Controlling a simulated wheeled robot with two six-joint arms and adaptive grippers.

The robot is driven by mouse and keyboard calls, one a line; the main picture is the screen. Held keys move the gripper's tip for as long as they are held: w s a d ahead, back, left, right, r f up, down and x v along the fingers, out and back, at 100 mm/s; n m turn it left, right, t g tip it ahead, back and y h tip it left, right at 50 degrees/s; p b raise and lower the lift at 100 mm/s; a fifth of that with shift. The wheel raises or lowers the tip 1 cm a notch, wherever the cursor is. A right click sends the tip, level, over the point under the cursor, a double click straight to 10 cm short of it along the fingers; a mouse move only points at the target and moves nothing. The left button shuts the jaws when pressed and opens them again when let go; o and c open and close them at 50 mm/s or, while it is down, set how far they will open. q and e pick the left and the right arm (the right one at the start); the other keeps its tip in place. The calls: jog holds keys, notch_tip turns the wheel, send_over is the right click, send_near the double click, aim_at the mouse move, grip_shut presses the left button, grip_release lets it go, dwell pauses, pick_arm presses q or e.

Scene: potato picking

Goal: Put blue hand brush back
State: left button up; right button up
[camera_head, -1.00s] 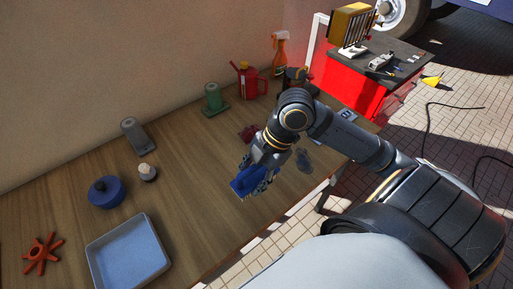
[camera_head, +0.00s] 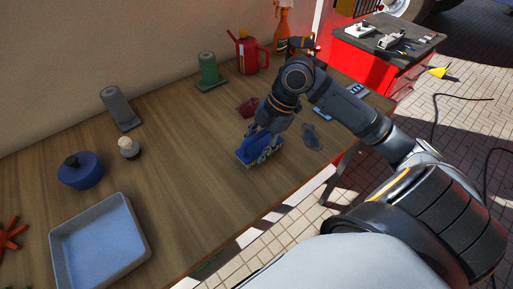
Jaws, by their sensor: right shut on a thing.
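The blue hand brush (camera_head: 251,150) is over the wooden table, towards its front right part. My right gripper (camera_head: 264,150) is shut on the brush from above. The brush's pale bristles show along its lower edge. It is at or close to the tabletop; I cannot tell whether it touches. My left gripper is not in view.
A grey-blue tray (camera_head: 102,243), a blue pot (camera_head: 80,174) and a small pale-topped object (camera_head: 128,147) stand at left. A red can (camera_head: 250,54), a green roll (camera_head: 209,70) and a grey roll (camera_head: 118,107) line the back. A dark red object (camera_head: 248,107) lies behind the gripper. The table middle is clear.

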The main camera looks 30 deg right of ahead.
jog(key=shift+r, duration=0.1)
jog(key=o, duration=1.2)
